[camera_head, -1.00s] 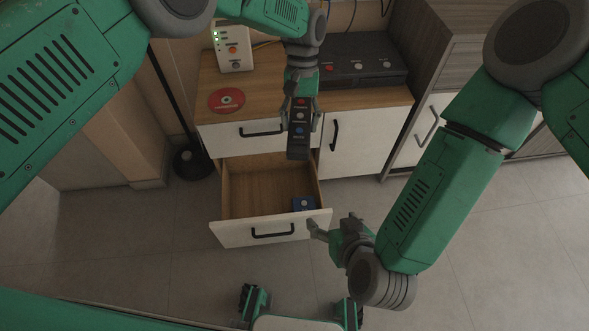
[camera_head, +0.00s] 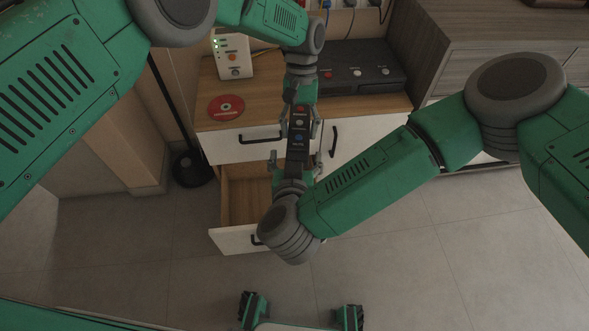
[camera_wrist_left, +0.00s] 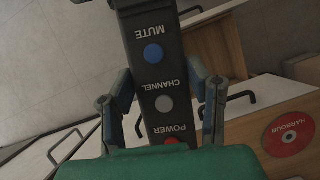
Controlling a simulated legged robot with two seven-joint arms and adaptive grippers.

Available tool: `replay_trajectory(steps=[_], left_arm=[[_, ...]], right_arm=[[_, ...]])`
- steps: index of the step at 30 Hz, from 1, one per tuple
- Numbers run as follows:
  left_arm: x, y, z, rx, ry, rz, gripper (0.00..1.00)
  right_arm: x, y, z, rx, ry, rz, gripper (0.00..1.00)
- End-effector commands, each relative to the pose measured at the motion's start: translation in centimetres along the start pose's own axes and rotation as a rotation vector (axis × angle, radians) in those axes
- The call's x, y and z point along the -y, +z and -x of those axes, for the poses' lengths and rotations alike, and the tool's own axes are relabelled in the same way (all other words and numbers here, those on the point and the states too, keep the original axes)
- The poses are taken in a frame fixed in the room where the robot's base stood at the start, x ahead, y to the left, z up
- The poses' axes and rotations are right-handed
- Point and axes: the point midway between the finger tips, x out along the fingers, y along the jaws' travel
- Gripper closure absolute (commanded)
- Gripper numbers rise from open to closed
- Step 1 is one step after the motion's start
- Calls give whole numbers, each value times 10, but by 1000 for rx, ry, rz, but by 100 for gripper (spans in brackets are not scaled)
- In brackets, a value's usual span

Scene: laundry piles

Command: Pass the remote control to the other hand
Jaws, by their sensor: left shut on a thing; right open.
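The remote control (camera_head: 299,146) is a long black bar with red, grey and blue buttons. My left gripper (camera_head: 300,127) is shut on it near its upper part and holds it in the air in front of the cabinet. In the left wrist view the remote control (camera_wrist_left: 154,76) shows labels MUTE, CHANNEL and POWER between the left fingers (camera_wrist_left: 160,92). My right gripper (camera_head: 296,163) is open just below, its fingers on either side of the remote's lower end. Whether they touch it I cannot tell. The very tip of the remote is hidden.
An open drawer (camera_head: 231,240) lies below the grippers, partly covered by my right arm. On the wooden cabinet top (camera_head: 260,95) are a red disc (camera_head: 226,107), a white box (camera_head: 233,58) and a black box (camera_head: 362,68). The floor at the right is clear.

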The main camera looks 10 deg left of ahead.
Motion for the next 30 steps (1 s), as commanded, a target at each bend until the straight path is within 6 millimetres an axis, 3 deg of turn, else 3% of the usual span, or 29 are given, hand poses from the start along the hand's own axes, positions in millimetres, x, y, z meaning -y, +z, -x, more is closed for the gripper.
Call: replay_trajectory(steps=[7,19,20,24,26,27,29,30], left_arm=[[0,0,0,-1,0,0,89],[0,0,0,-1,0,0,89],[0,0,0,-1,0,0,89],[0,0,0,-1,1,0,89],[0,0,0,0,1,0,89],[-1,0,0,0,2,0,49],[-1,0,0,0,2,0,31],[-1,0,0,0,1,0,31]], right_arm=[[0,0,-32,1,1,-2,31],[0,0,-39,1,-1,0,31],[0,0,-39,1,-1,0,38],[0,0,-39,1,-1,0,87],[0,0,-39,1,-2,-1,89],[1,0,-39,0,-2,-1,89],[1,0,-39,0,-3,-1,89],[1,0,-39,0,-3,-1,89]])
